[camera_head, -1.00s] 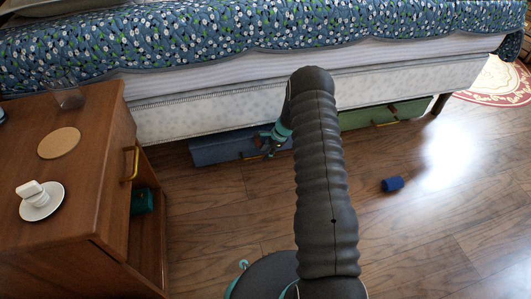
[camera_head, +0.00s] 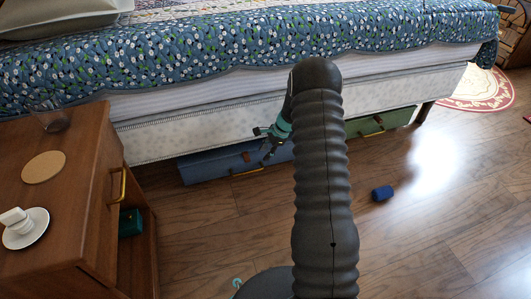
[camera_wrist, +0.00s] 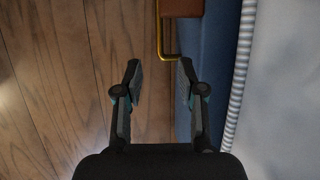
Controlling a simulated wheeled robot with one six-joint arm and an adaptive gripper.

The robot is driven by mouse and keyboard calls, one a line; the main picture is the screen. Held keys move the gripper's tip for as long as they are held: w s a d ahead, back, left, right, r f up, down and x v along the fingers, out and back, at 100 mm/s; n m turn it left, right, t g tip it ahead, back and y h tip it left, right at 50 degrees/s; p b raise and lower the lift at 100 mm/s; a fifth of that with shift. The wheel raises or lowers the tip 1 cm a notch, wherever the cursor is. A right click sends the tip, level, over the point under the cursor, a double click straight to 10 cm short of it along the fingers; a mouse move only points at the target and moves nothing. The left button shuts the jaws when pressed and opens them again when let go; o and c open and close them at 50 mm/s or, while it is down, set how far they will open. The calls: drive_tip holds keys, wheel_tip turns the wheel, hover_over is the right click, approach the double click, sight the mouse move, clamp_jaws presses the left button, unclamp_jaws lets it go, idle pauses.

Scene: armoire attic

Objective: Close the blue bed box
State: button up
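The blue bed box (camera_head: 208,167) lies on the floor under the bed's near side, its front edge showing past the mattress base. Its brass handle (camera_head: 247,172) is on the front. My gripper (camera_head: 268,142) is in front of the box's right part, partly hidden by my arm. In the wrist view my gripper (camera_wrist: 159,72) is open and empty, its fingers apart. The brass handle (camera_wrist: 161,40) shows just beyond the fingertips, and the blue box (camera_wrist: 214,50) runs along the right, behind the right finger. Whether a finger touches the box cannot be told.
A green box (camera_head: 385,122) lies under the bed (camera_head: 200,130) to the right. A wooden nightstand (camera_head: 85,200) with an open shelf stands at the left. A small blue cylinder (camera_head: 382,193) lies on the floor at the right. The floor around it is clear.

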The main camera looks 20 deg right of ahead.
sight(217, 159)
drive_tip(key=shift+c, duration=1.4)
drive_tip(key=shift+s+d+f, duration=0.15)
drive_tip(key=shift+s+f, duration=0.05)
drive_tip(key=shift+f, duration=0.15)
drive_tip(key=c, duration=0.4)
drive_tip(key=shift+m+g+y, duration=0.5)
drive_tip(key=shift+m+y, duration=0.1)
drive_tip(key=shift+m, duration=0.3)
drive_tip(key=s+f, duration=0.1)
drive_tip(key=f, duration=0.1)
drive_tip(key=s+a+f, duration=0.1)
drive_tip(key=s+f, duration=0.3)
drive_tip(key=f, duration=0.1)
drive_tip(key=shift+a, duration=0.35)
clamp_jaws()
drive_tip(key=s+a+f+m+t+y+p, duration=0.15)
drive_tip(key=s+a+m+t+y, duration=0.45)
drive_tip(key=a+m, duration=0.8)
drive_tip(key=w+d+r+m+t, duration=0.4)
drive_tip(key=d+r+m+t, duration=0.15)
drive_tip(key=m, duration=0.65)
drive_tip(key=shift+t, duration=0.45)
drive_tip(key=x, duration=0.4)
drive_tip(key=w+d+b+x, duration=0.1)
drive_tip(key=x, duration=0.7)
drive_tip(key=shift+w+d+f+b, duration=0.1)
drive_tip(key=shift+w+f+b, duration=0.25)
drive_tip(key=shift+f+b, duration=0.05)
drive_tip(key=shift+w, duration=0.45)
